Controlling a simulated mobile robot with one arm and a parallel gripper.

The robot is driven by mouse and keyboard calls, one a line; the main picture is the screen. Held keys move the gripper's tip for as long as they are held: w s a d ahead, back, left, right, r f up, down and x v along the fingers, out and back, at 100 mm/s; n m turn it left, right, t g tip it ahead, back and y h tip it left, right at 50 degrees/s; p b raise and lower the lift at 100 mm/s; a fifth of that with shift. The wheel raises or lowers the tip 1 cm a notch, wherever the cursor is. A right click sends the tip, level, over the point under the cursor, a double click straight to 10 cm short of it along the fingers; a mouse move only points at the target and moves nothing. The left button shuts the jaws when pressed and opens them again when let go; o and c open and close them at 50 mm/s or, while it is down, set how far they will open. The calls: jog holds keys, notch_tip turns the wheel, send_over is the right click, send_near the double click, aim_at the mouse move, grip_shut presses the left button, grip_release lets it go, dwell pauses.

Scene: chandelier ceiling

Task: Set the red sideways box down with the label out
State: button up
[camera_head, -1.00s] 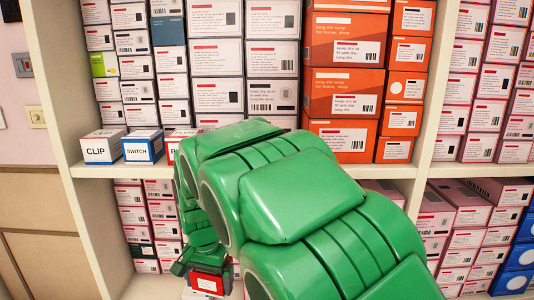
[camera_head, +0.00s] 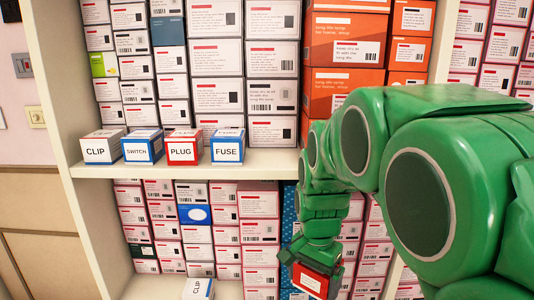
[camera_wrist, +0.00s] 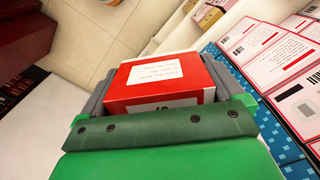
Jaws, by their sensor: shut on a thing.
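The red box (camera_wrist: 158,73) is between the jaws of my gripper (camera_wrist: 163,82) in the wrist view. A white printed panel shows on its upper red face. A white face with dark lettering, mostly hidden by the gripper, points towards the palm. In the head view my gripper (camera_head: 312,262) hangs at the lower right with the red box (camera_head: 310,281) at its tip, in front of the lower shelf. On the shelf board (camera_head: 170,163) stand a CLIP box (camera_head: 100,148), a SWITCH box (camera_head: 142,148), a red PLUG box (camera_head: 184,148) and a FUSE box (camera_head: 226,148), labels facing out.
Another CLIP box (camera_head: 198,288) lies low at the bottom, its lettering turned sideways. Stacked pink-white boxes (camera_head: 258,204) fill the lower bay. Orange boxes (camera_head: 340,92) stand at the upper right. The board right of FUSE has a bare strip. My arm covers the right side.

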jog(key=s+d+f+n, duration=0.2)
jog(key=d+f, duration=0.3)
jog(key=d, duration=1)
jog(key=s+d+f+n, duration=0.15)
jog(key=d+f, duration=0.25)
jog(key=d, duration=1.1)
jog(key=s+d+f+n, duration=0.15)
jog(key=d+f, duration=0.35)
jog(key=d, duration=1)
jog(key=w+d+r+m, duration=0.5)
jog(key=w+d+r, duration=0.3)
jog(key=d, duration=0.3)
jog(key=shift+w+d+r, duration=0.25)
jog(key=shift+w+r, duration=0.15)
jog(key=shift+r, duration=0.3)
jog(key=shift+a, duration=0.1)
